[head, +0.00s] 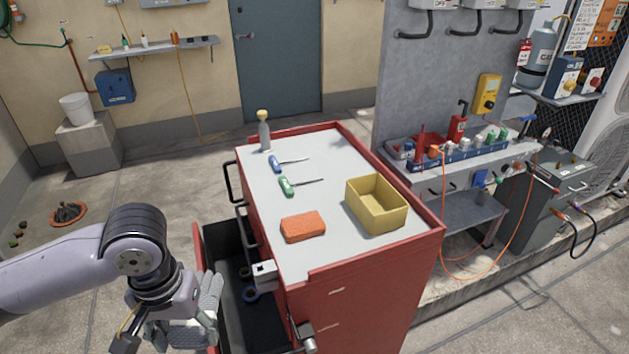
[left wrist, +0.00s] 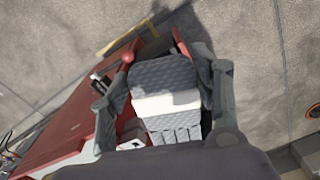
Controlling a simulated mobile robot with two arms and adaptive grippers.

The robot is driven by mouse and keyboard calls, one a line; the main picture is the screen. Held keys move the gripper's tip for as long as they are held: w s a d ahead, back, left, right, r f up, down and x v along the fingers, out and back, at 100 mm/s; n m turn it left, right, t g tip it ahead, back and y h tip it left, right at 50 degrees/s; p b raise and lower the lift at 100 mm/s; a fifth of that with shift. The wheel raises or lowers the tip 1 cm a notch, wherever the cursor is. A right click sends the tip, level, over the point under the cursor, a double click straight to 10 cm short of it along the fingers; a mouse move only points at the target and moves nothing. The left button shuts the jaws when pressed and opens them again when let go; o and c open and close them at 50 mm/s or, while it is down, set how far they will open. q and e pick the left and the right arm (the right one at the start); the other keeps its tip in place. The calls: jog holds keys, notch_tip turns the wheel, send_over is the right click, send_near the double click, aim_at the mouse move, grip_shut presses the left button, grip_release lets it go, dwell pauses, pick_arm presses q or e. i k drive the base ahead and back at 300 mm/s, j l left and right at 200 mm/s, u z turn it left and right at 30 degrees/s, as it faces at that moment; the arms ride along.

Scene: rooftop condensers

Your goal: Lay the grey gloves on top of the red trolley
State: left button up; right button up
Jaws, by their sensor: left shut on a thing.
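The grey gloves (head: 208,302) are held in my left gripper (head: 186,322), at the lower left of the head view. In the left wrist view the gloves (left wrist: 166,76), grey with a white band, sit between the two fingers of my left gripper (left wrist: 168,88). The red trolley (head: 365,295) stands right of the gripper, with a light grey top. The gloves are apart from that top, in front of the trolley's open drawer in the picture. The trolley (left wrist: 60,140) also shows at the left of the wrist view. My right gripper is not in view.
On the trolley top are a yellow bin (head: 377,205), an orange sponge (head: 303,227), a green screwdriver (head: 287,187), a blue screwdriver (head: 276,164) and a bottle (head: 264,132). The top's near-left part is clear. An open drawer (head: 225,255) juts out left. A workbench (head: 455,165) stands right.

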aim_at(324, 159)
jog(key=j+z, duration=0.35)
jog(key=j, duration=0.3)
jog(key=j+z, duration=0.35)
jog(key=j, duration=0.25)
jog(key=k+j+z, duration=0.1)
jog(key=j+z, duration=0.25)
jog(key=j, duration=0.3)
jog(key=i+j+z, duration=1.05)
jog(key=j, duration=0.15)
jog(key=k, duration=0.1)
